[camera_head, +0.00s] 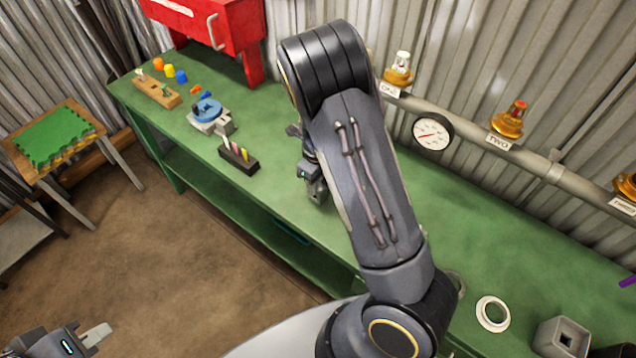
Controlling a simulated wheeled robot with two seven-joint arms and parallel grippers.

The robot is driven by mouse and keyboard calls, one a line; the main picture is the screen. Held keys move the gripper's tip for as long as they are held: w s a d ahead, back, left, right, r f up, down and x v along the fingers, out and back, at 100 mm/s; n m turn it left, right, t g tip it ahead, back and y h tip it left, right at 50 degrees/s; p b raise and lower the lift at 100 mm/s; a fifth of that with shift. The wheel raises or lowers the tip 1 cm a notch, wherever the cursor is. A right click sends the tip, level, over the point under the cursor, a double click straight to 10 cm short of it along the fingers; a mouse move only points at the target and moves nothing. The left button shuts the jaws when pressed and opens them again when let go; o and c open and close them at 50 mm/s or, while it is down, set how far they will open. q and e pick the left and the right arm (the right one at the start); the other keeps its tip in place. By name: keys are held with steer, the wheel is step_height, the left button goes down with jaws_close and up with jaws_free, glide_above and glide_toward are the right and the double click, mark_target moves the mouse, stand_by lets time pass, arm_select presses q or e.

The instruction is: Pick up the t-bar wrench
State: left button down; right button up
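I cannot make out a t-bar wrench for certain in the head view; my raised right arm hides part of the green workbench (285,215). My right gripper (316,190) is low over the bench, just right of the dark block with coloured pegs, and partly behind my arm. Its fingers are too hidden to tell whether they are open or holding anything. My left gripper (95,336) is at the bottom left corner, over the floor and away from the bench. Only part of it shows, so its opening is unclear.
On the bench are a dark peg block (238,158), a blue disc tool (207,110), a wooden board (156,89), a white ring (492,313) and a square metal block (560,338). A pipe with a gauge (432,132) and valves (509,120) runs behind.

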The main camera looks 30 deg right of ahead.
steer(key=c, duration=0.9)
jaws_close()
steer(key=shift+r, duration=0.15)
